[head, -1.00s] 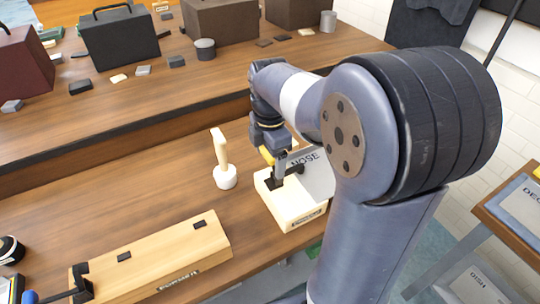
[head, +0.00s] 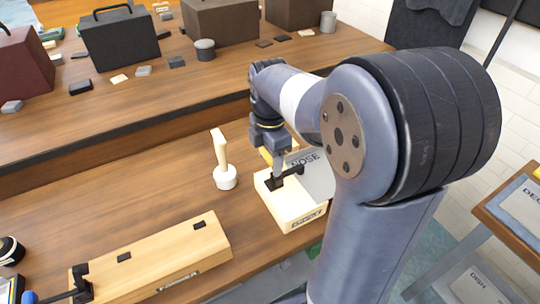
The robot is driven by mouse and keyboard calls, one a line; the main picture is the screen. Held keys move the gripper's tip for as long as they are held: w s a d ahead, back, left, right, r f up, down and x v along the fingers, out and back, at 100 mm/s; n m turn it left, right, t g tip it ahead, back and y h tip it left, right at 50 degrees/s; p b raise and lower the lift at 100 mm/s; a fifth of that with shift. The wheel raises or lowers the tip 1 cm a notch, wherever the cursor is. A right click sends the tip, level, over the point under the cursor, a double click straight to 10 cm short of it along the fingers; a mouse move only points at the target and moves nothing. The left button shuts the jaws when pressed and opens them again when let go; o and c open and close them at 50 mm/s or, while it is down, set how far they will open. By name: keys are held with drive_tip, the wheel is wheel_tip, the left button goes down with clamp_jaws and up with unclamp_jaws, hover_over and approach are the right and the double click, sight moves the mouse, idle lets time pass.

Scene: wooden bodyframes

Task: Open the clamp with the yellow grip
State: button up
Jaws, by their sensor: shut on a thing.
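The clamp with the yellow grip (head: 265,156) stands on a pale wooden block (head: 294,211) near the middle of the bench. Its black metal part (head: 287,177) sits on top of the block. My gripper (head: 277,160) reaches down over the block and is shut on the yellow grip. The fingers and most of the grip are partly hidden by the wrist. A grey plate marked NOSE (head: 317,172) lies at the block, partly behind my arm.
A white mallet (head: 224,175) stands upright just left of the block. A long wooden piece (head: 170,254) with a blue-handled clamp (head: 68,293) lies at front left. Cases (head: 120,42) stand on the raised rear bench. Bare bench lies left of the mallet.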

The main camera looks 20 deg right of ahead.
drive_tip(key=s+a+f+t+h, duration=0.1)
drive_tip(key=a+f+h, duration=0.5)
drive_tip(key=h, duration=0.6)
drive_tip(key=shift+s+a+f+t, duration=0.2)
drive_tip(key=shift+a+t, duration=0.1)
drive_tip(key=shift+t, duration=0.4)
idle(0.4)
drive_tip(key=o, duration=1.4)
drive_tip(key=shift+a, duration=0.1)
drive_tip(key=v, duration=1)
drive_tip(key=shift+a+r, duration=0.1)
drive_tip(key=shift+a, duration=0.2)
